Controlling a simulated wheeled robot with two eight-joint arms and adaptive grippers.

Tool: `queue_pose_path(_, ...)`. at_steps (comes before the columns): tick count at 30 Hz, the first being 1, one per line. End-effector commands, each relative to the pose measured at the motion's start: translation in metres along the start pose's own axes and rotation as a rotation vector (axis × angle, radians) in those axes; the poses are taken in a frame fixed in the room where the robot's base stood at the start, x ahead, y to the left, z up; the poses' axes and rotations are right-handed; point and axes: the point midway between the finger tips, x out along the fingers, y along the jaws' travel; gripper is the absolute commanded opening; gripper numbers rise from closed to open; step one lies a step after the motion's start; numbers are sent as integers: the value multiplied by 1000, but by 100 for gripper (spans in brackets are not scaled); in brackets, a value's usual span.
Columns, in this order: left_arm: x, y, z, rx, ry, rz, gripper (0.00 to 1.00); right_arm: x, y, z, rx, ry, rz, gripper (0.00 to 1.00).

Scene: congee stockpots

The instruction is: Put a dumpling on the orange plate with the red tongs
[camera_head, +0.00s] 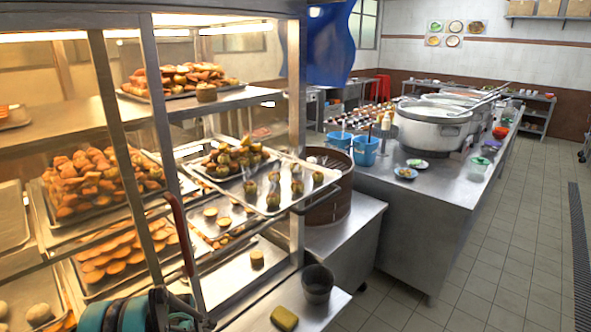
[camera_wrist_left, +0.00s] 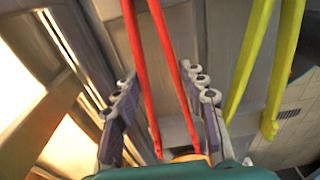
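The red tongs (camera_wrist_left: 178,70) run between my left gripper's fingers in the left wrist view, with visible gaps to both fingers. My left gripper (camera_wrist_left: 160,85) looks open around them. In the head view, the left gripper (camera_head: 165,305) is at the lower left, and a dark red bar (camera_head: 183,240), apparently the tongs, rises beside it. Small round dumpling-like pieces (camera_head: 273,200) stand on a metal tray (camera_head: 322,185) jutting from the shelf. I cannot tell for certain which food is the dumpling. I cannot make out an orange plate. My right gripper is not in view.
Metal shelf posts (camera_head: 160,110) stand close to the left gripper. Yellow tongs (camera_wrist_left: 250,70) are right of the red ones in the wrist view. A dark cup (camera_head: 317,283) and yellow sponge (camera_head: 284,318) sit on the low counter. Large pots (camera_head: 432,130) stand behind; the right floor is clear.

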Motion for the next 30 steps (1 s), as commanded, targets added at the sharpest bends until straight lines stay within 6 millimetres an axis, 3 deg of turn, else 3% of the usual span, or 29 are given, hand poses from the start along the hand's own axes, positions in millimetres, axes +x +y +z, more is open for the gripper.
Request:
queue_pose_path(11,-5,0,0,0,0,0,35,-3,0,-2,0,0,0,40)
queue_pose_path(30,-106,0,-11,0,0,0,35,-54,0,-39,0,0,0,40)
